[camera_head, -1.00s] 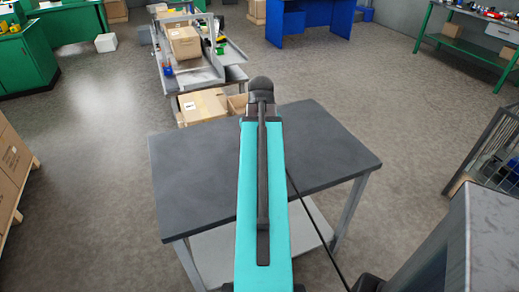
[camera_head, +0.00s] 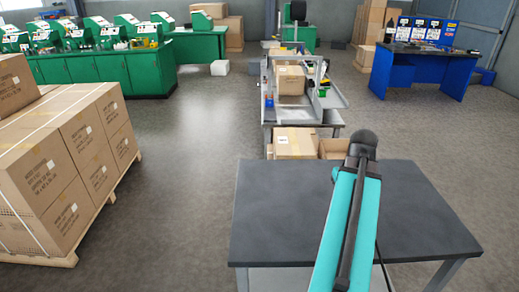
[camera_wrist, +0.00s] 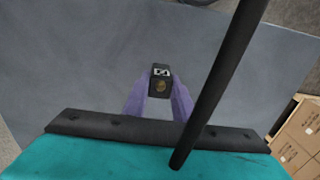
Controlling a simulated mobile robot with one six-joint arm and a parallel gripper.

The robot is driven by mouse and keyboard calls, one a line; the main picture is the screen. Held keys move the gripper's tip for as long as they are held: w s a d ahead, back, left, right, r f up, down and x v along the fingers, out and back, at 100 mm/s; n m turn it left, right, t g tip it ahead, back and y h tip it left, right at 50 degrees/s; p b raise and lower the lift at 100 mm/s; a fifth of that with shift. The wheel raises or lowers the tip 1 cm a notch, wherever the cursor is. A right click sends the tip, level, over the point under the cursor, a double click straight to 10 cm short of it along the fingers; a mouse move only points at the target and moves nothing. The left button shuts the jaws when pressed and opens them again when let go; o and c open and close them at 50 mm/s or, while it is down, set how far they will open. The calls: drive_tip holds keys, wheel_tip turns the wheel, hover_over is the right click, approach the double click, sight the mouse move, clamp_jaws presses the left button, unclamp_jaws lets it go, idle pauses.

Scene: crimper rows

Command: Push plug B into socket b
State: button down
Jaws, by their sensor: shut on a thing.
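My gripper (camera_wrist: 160,92) shows in the wrist view as two purple fingers shut on a small black plug (camera_wrist: 160,84). The plug has a pale two-part face at its top and a round brass-coloured mark below it. I cannot read a letter on it, so I cannot tell if it is plug B. It is held above the grey tabletop (camera_wrist: 70,65), apparently clear of it. In the head view my teal arm reaches over the dark grey table (camera_head: 285,215) and hides the gripper and plug. I cannot make out any socket in either view.
Behind the table stands a grey cart (camera_head: 272,118) with cardboard boxes. A pallet of stacked cartons (camera_head: 60,165) is at the left. Green benches (camera_head: 115,75) and a blue desk (camera_head: 425,68) are farther back. The floor between pallet and table is clear.

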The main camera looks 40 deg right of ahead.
drive_tip(key=w+a+n, duration=0.6)
drive_tip(key=w+a, duration=1.2)
drive_tip(key=w, duration=0.2)
drive_tip(key=w+a+n, duration=0.2)
drive_tip(key=w+a, duration=0.3)
drive_tip(key=a, duration=0.4)
drive_tip(key=w+a+n, duration=0.2)
drive_tip(key=w+a, duration=0.3)
drive_tip(key=a, duration=0.4)
drive_tip(key=w+a+n, duration=0.3)
drive_tip(key=w+a, duration=0.2)
drive_tip(key=a, duration=0.4)
drive_tip(key=shift+a+r, duration=0.15)
drive_tip(key=shift+a, duration=0.25)
drive_tip(key=shift+d, duration=0.1)
